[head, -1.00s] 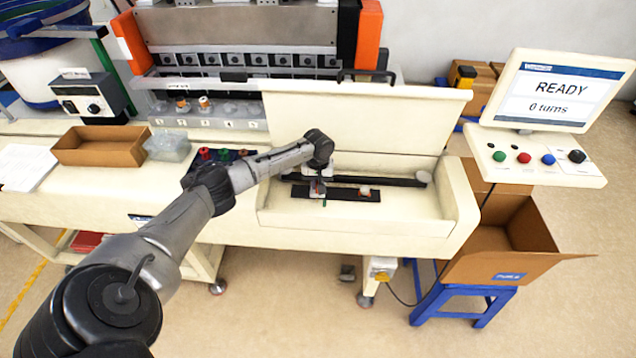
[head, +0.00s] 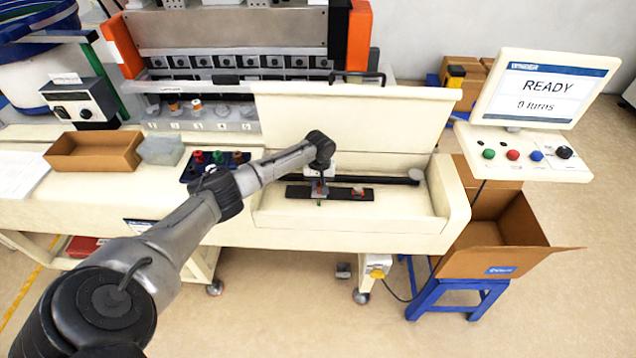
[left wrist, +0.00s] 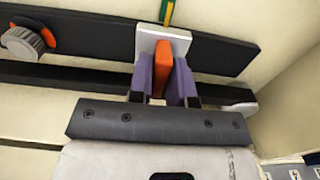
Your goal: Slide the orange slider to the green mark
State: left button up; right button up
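The orange slider (left wrist: 162,68) is an upright fin on a white block that straddles a black rail (left wrist: 85,40). In the left wrist view the green mark (left wrist: 168,12), with yellow beside it, lies just beyond the white block and nearly in line with the fin. My left gripper (left wrist: 162,88) has its purple pads on both sides of the fin and appears shut on it. In the head view my left gripper (head: 319,188) points down over the left-middle part of the rail and mostly hides the slider. My right gripper is not in view.
A round knob with an orange ring (left wrist: 28,42) sits on the same rail. The rail lies in a cream tray (head: 350,226) with a raised lid (head: 350,118) behind. A monitor (head: 548,88) reads READY. An open cardboard box (head: 490,262) stands right.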

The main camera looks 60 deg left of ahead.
pick_arm(q)
jog(key=o, duration=0.4)
jog(key=shift+c, duration=0.2)
notch_tip(320, 180, up, 14)
jog(key=p, duration=0.1)
jog(key=shift+p, duration=0.4)
jog(key=shift+f, duration=0.1)
dwell(0.4)
